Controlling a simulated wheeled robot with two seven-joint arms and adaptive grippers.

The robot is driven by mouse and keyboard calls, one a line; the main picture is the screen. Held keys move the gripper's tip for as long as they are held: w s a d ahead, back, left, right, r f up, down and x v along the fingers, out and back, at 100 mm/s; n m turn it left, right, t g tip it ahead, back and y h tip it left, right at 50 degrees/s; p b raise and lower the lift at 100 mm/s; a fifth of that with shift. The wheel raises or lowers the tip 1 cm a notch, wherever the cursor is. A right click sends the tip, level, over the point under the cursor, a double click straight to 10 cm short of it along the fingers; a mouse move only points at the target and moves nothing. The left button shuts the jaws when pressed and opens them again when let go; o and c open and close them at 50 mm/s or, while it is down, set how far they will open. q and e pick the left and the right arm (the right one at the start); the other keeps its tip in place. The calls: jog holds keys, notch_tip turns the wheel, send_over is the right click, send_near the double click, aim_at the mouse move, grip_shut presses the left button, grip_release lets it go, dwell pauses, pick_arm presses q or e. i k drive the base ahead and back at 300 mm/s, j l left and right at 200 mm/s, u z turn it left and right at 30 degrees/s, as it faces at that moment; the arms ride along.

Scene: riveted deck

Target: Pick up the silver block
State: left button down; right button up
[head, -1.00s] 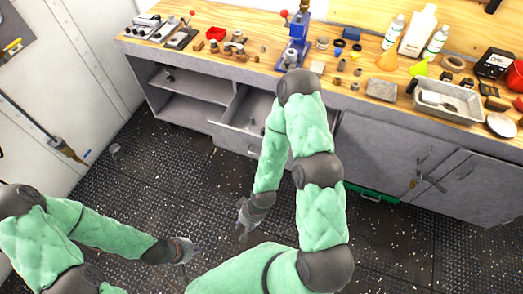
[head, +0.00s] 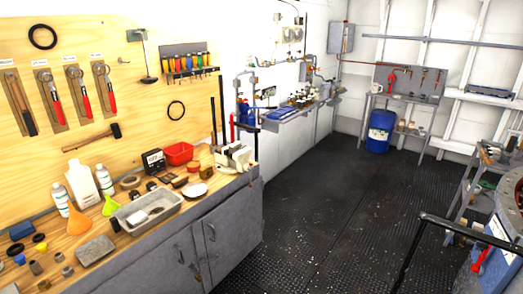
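A grey, metal-looking rectangular block (head: 95,250) lies flat near the front edge of the wooden workbench top (head: 135,248), at the lower left of the head view. It is the thing here that looks most like the silver block, but I cannot be sure of it. It stands apart from the grey metal tray (head: 146,210) to its right. Neither of my grippers is in view now.
A red bin (head: 179,153) stands further along. A blue drum (head: 380,132) stands by the far wall. The dark deck (head: 320,210) between is clear.

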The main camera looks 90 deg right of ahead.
aim_at(234, 146)
jog(key=z, duration=2.95)
jog(key=i+l, duration=0.2)
jog(key=i, duration=0.25)
jog(key=i+l+z, duration=0.15)
jog(key=i, duration=0.25)
